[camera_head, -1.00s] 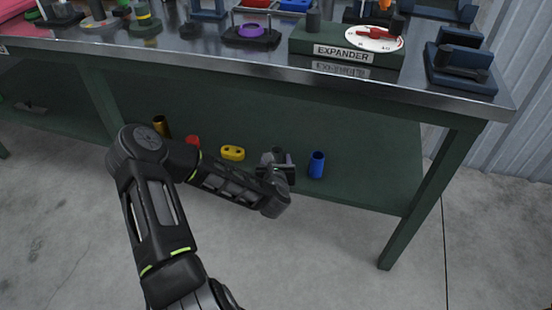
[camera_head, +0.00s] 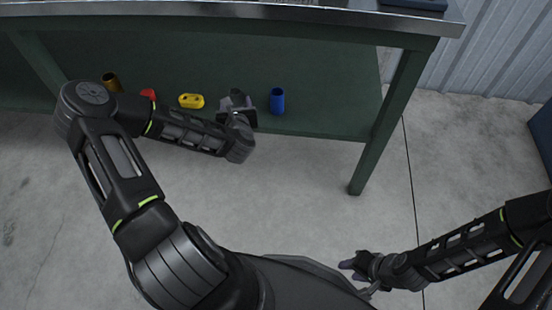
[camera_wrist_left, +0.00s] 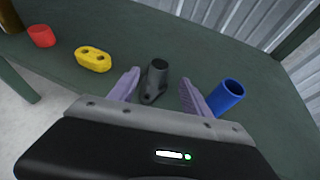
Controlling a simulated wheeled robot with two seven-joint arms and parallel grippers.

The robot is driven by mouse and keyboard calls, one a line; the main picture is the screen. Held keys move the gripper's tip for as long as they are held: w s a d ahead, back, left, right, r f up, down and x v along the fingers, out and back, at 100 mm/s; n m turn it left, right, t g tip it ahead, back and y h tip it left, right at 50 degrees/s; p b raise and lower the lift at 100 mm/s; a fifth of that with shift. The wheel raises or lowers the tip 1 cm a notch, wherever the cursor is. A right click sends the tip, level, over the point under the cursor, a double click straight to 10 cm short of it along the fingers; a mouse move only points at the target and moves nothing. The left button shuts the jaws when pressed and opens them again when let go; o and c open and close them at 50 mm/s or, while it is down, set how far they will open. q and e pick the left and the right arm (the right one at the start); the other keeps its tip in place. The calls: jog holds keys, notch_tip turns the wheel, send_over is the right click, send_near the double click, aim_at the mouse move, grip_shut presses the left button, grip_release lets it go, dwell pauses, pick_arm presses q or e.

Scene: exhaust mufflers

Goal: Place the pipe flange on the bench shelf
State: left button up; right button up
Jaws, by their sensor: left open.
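The pipe flange (camera_wrist_left: 158,78), a dark grey piece with a round stub on a flat base, appears to stand upright on the green bench shelf (camera_head: 320,75). The shelf also fills the left wrist view (camera_wrist_left: 215,55). My left gripper (camera_head: 237,103) is over the shelf. In the left wrist view its purple fingers are open, one on each side of the flange, with gaps visible. In the head view the flange is hard to tell from the gripper. My right gripper (camera_head: 357,267) is over the floor at lower right, away from the bench; its opening is unclear.
A blue tube (camera_head: 277,100) stands just right of my left gripper. A yellow two-hole piece (camera_head: 191,101), a red piece (camera_head: 148,94) and a brass-coloured cylinder (camera_head: 111,82) are to the left. The bench top's metal edge (camera_head: 250,10) overhangs the shelf. A bench leg (camera_head: 385,125) stands at right.

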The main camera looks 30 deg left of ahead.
pick_arm(q)
jog(key=s+d+f+m+g+h, duration=0.1)
jog(key=s+d+f+m+h, duration=0.2)
jog(key=d+m, duration=0.5)
jog(key=s+d+f+m+g+h, duration=0.1)
jog(key=d+f+m+h, duration=0.25)
jog(key=d+m, duration=0.4)
jog(key=s+d+f+m+h, duration=0.25)
jog(key=d+f+m, duration=0.2)
jog(key=d, duration=0.55)
jog(key=s+d+f+m+g+h, duration=0.1)
jog(key=s+d+m+g, duration=0.3)
jog(key=s+m, duration=0.6)
jog(key=s+d+f+m+g+h, duration=0.1)
jog(key=s+d+f+m+g, duration=0.3)
jog(key=s+m, duration=0.6)
jog(key=shift+d+f+m+h, duration=0.2)
jog(key=shift+m+h, duration=0.1)
jog(key=shift+m, duration=0.2)
jog(key=shift+s, duration=0.1)
